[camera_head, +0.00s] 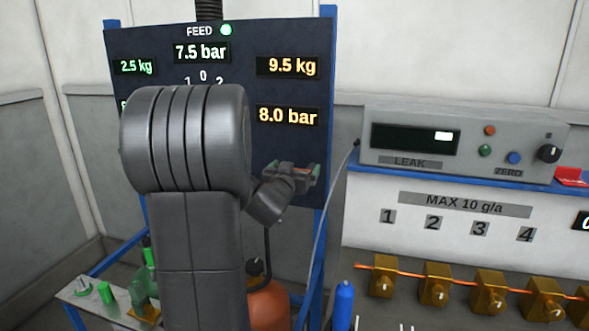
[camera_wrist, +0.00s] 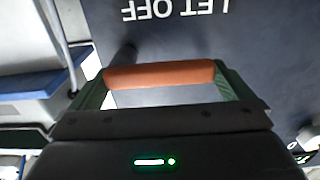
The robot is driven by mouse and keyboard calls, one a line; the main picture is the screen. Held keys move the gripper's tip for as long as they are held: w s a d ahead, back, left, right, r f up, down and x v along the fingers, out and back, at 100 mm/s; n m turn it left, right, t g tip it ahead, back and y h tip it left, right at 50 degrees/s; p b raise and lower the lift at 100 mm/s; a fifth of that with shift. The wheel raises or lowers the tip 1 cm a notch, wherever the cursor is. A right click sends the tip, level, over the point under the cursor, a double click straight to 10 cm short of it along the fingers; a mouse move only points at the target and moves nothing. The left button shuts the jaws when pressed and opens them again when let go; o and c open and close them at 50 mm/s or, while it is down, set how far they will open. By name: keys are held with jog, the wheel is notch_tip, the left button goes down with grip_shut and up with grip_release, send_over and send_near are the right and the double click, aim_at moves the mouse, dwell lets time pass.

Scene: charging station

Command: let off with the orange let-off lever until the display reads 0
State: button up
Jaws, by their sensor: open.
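The orange let-off lever (camera_wrist: 160,75) lies crosswise between the fingertips of my gripper (camera_wrist: 162,72) in the wrist view, its ends close to the two green fingers. I cannot tell whether they touch it. Inverted "LET OFF" lettering is on the dark panel beyond. In the head view my gripper (camera_head: 293,170) is open in front of the panel's lower right, and the lever is mostly hidden there. The orange displays read 9.5 kg (camera_head: 288,66) and 8.0 bar (camera_head: 288,116).
The dark panel (camera_head: 270,35) also shows 2.5 kg in green and FEED 7.5 bar with a green lamp. My arm hides its middle. A grey LEAK unit (camera_head: 465,140) stands at right above several brass valves. A grey hose (camera_head: 335,190) runs near my gripper.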

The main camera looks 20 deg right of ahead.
jog(key=c, duration=1.1)
jog(key=shift+o, duration=0.2)
jog(key=m, duration=0.1)
jog(key=r+m+b, duration=0.1)
jog(key=m+b, duration=0.1)
jog(key=m, duration=0.1)
jog(key=shift+s+d+r, duration=0.15)
jog(key=shift+s+d, duration=0.05)
jog(key=shift+d, duration=0.1)
jog(key=m+b, duration=0.1)
jog(key=m, duration=0.2)
jog(key=s+d+r+m+b, duration=0.1)
jog(key=m, duration=0.1)
jog(key=shift+d+r+m+b, duration=0.1)
jog(key=shift+m+b, duration=0.2)
jog(key=m, duration=0.1)
jog(key=m+b, duration=0.1)
jog(key=d+m, duration=0.1)
jog(key=shift+s+r+m+b, duration=0.15)
jog(key=shift+s+m+b, duration=0.15)
jog(key=shift+m+b, duration=0.1)
jog(key=shift+s+d+m+b, duration=0.2)
jog(key=shift+m+b, duration=0.1)
jog(key=shift+m, duration=0.45)
jog(key=shift+s+d+m+b, duration=0.1)
jog(key=shift+d+m+b, duration=0.2)
jog(key=shift+m, duration=0.4)
jog(key=shift+s+d+m+b, duration=0.15)
jog(key=shift+m+b, duration=0.2)
jog(key=shift+m, duration=0.4)
